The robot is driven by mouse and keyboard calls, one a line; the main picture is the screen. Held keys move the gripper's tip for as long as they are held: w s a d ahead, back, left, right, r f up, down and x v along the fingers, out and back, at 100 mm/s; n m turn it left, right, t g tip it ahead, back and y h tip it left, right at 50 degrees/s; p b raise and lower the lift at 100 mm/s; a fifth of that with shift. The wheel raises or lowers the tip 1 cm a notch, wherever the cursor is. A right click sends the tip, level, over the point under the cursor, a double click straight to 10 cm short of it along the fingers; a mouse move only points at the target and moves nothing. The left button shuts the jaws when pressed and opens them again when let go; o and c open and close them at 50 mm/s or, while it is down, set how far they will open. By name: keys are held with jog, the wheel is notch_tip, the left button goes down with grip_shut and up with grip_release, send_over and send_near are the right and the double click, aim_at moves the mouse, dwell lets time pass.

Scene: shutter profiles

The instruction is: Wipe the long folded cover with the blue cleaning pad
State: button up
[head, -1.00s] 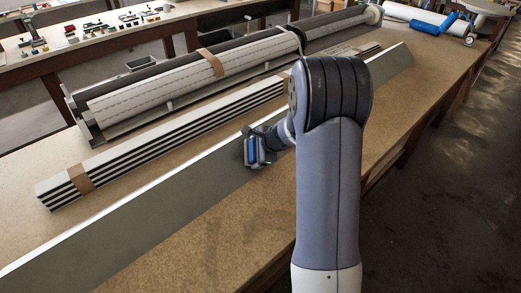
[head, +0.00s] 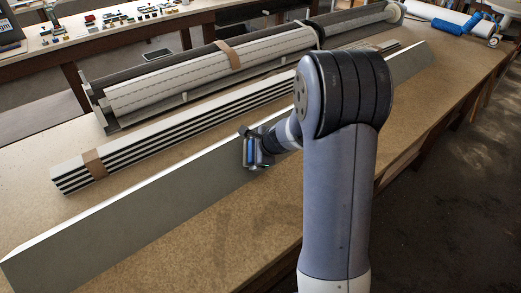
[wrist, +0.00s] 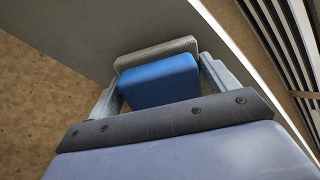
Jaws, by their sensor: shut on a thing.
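The long folded cover (head: 140,220) is a grey-green strip with a bright upper edge. It runs diagonally across the table in the head view, and its face fills the top of the wrist view (wrist: 85,30). My gripper (head: 255,152) is at the cover's middle stretch. Its two fingers are shut on the sides of the blue cleaning pad (wrist: 160,82), which has a grey layer (wrist: 152,53) on its far side. The grey layer faces the cover and is very close to it; I cannot tell whether they touch. My arm hides part of the cover.
Strapped striped profiles (head: 130,155) lie behind the cover. A long roller shutter assembly (head: 200,80) lies farther back. Blue rolls (head: 450,27) lie at the far end. The table (head: 215,225) is bare in front of the cover.

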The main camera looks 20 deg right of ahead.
jog(key=shift+s+a, duration=0.35)
jog(key=shift+a, duration=0.35)
jog(key=p+v, duration=0.1)
jog(key=v, duration=0.3)
jog(key=shift+r+p, duration=0.15)
jog(key=shift+p, duration=0.25)
jog(key=shift+p+v, duration=0.3)
jog(key=shift+v, duration=0.5)
jog(key=shift+d, duration=0.1)
jog(key=p+v, duration=0.1)
jog(key=v, duration=0.2)
